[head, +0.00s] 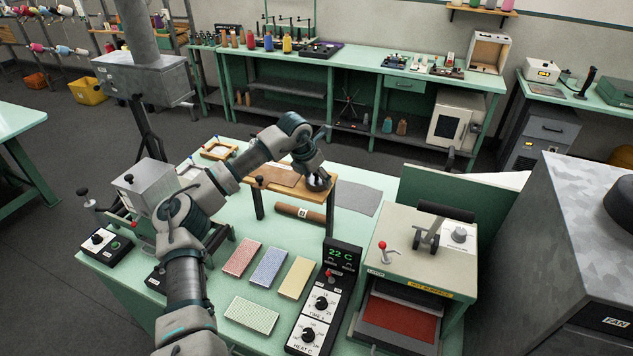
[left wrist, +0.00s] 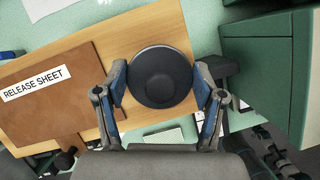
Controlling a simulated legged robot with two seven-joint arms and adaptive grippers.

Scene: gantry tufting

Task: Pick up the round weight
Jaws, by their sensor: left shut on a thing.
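The round weight (left wrist: 160,77) is a dark disc with a raised round knob in the left wrist view. It is over the right end of a light wooden shelf (left wrist: 172,22). In the head view the weight (head: 318,184) is a small dark shape under my gripper, mostly hidden. My left gripper (head: 314,174) comes down from above; in the left wrist view its fingers (left wrist: 160,84) press on both sides of the weight, shut on it. I cannot tell whether the weight touches the shelf. My right gripper is in neither view.
A brown release sheet (left wrist: 55,95) lies on the shelf beside the weight. A brown roll (head: 300,214) lies below the shelf. Coloured swatches (head: 268,267), a control box (head: 325,300) and a press (head: 420,262) stand nearer on the green table. A grey sheet (head: 358,198) lies right of the shelf.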

